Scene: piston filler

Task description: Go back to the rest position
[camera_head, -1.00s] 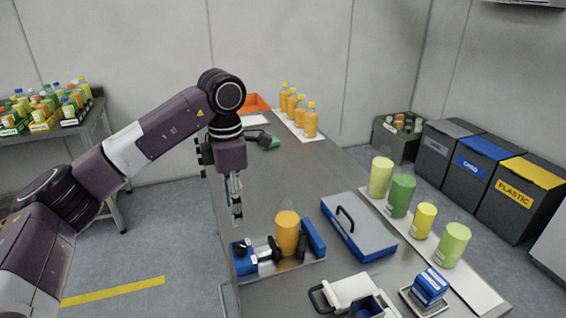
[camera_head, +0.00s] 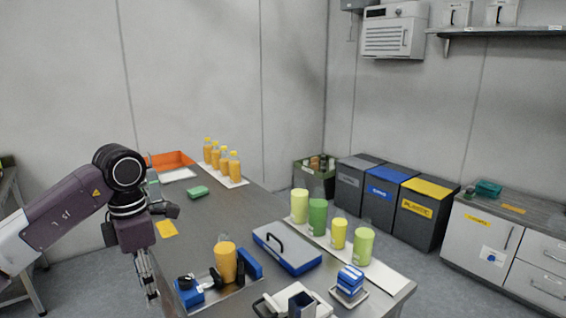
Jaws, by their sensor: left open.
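My left gripper (camera_head: 149,276) hangs down at the left edge of the steel table (camera_head: 202,215), open and with nothing between its fingers. To its right, an orange cylinder (camera_head: 226,262) stands in a blue and black fixture (camera_head: 190,291) on the table; the gripper is apart from it. My right gripper is not in view.
Several orange bottles (camera_head: 222,163) stand at the back. A blue-grey case (camera_head: 287,247) and green and yellow cylinders (camera_head: 318,217) are on the right. An orange tray (camera_head: 171,160) and green sponge (camera_head: 198,192) lie behind my arm. Bins (camera_head: 427,207) stand beyond the table.

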